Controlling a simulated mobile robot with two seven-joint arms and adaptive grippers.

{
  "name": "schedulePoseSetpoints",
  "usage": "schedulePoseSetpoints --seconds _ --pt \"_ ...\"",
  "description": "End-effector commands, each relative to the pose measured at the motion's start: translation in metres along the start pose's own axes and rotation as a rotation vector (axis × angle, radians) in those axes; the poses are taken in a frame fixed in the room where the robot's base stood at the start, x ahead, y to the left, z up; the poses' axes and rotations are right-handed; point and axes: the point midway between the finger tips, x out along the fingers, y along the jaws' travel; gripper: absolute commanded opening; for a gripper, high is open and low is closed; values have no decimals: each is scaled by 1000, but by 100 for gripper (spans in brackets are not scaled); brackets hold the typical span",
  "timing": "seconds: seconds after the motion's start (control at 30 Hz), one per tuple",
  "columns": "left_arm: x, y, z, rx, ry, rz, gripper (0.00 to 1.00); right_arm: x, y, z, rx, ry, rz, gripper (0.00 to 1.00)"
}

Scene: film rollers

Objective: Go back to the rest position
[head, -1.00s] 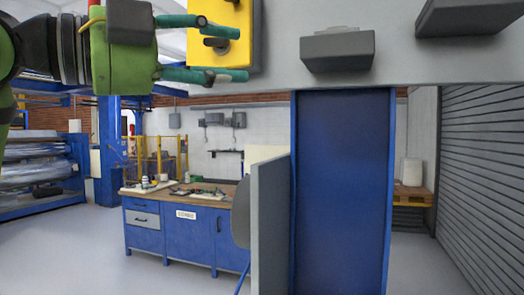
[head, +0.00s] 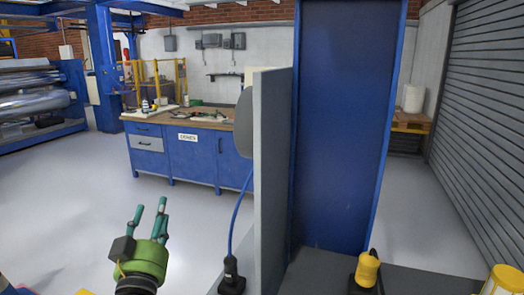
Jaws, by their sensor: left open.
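My left gripper (head: 150,210), green with teal fingers, is low at the left of the head view. Its fingers point up in the picture and are spread apart. Nothing shows between them, and open floor lies behind it. My right gripper is not in view.
A grey upright panel (head: 272,180) and a blue column (head: 340,120) stand in the middle. A black plug-like part (head: 231,275) with a blue cable is left of the panel's foot. A yellow-and-black part (head: 368,270) sits on a dark surface (head: 425,283). A blue workbench (head: 195,158) stands behind. Left floor is clear.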

Motion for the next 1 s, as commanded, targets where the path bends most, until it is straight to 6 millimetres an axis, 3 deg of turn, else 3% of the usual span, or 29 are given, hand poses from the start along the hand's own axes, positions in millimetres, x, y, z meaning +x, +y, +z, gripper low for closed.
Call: schedulePoseSetpoints --seconds 0.03,0.2,0.3,0.4,0.6,0.87,1.0 --pt "-18 -1 37 -4 -124 -7 49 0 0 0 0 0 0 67" --pt "-95 -2 142 12 -535 5 49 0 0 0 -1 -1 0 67" --pt "-154 1 191 27 -771 42 49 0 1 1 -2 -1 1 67" --pt "-212 5 223 44 -974 95 49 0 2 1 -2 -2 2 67" --pt "-304 12 252 65 -1262 203 49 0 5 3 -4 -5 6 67" --pt "-401 18 256 77 -1539 349 49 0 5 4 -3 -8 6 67" --pt "-401 24 294 82 -1550 350 49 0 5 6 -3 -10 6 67"
